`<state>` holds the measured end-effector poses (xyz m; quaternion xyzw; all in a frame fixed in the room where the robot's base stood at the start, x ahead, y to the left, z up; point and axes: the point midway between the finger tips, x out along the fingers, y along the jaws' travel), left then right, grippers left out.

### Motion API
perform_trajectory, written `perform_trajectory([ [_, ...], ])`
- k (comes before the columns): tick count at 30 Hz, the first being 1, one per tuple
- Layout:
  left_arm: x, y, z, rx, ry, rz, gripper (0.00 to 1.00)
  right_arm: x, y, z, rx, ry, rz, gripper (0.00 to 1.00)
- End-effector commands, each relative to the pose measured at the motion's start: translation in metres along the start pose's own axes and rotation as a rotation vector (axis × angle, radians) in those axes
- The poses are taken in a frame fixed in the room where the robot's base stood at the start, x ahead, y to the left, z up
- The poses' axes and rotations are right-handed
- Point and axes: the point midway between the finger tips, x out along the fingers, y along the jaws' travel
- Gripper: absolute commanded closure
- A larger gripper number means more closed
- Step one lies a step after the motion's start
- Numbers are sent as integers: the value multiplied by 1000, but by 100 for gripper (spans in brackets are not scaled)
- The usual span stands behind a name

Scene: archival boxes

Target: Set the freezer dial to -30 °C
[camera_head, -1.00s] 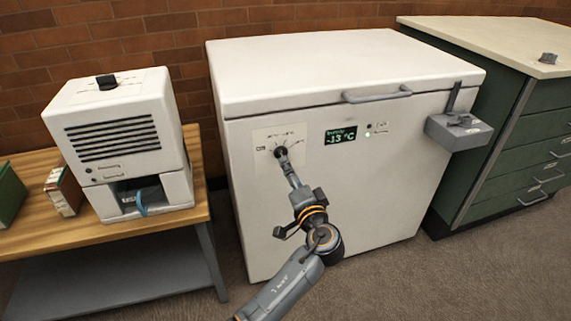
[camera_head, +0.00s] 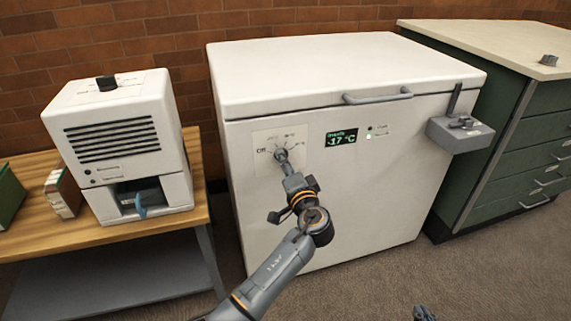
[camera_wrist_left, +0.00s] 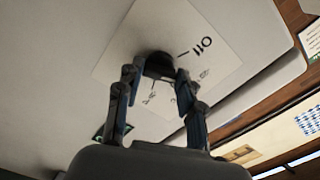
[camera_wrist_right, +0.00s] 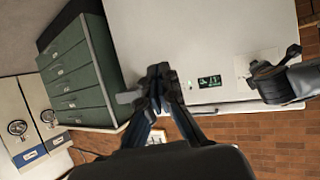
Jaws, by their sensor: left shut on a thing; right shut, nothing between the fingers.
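The white chest freezer (camera_head: 330,210) stands in the middle, its lid closed. Its dark dial (camera_head: 281,155) sits on a pale scale plate (camera_head: 293,136) with an "Off" mark at the left. The green display (camera_head: 341,138) reads about -17 °C. My left gripper (camera_head: 284,161) is at the dial, its fingers shut on it; in the left wrist view the dial (camera_wrist_left: 159,64) is between both fingertips (camera_wrist_left: 157,80). The dial's pointer is hidden. My right gripper (camera_wrist_right: 158,78) is shut and empty, low in front of the freezer; only a small part of it shows in the head view (camera_head: 424,313).
A grey lock box (camera_head: 460,134) juts from the freezer's right front. A wooden table (camera_head: 95,228) with a white vented device (camera_head: 120,140) stands left. A green drawer cabinet (camera_head: 520,150) stands right. The floor (camera_head: 490,265) in front of it is clear.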

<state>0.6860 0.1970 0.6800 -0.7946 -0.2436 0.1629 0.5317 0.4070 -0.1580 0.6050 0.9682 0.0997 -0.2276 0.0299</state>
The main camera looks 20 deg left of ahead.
Motion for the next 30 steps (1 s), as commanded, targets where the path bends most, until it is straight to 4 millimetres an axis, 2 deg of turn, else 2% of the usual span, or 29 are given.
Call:
perform_trajectory([
  [7,0,0,0,17,0,2,94,-2,1,4,0,-29,1,100],
  [14,0,-1,-1,105,1,3,94,-17,7,44,2,-249,16,100],
  [20,-1,-3,-2,243,2,2,94,-57,14,98,10,-568,34,100],
  [24,-1,-2,-2,351,2,3,94,-99,18,132,19,-808,46,100],
  [30,-1,-2,-2,497,2,2,94,-104,18,119,18,-801,45,100],
])
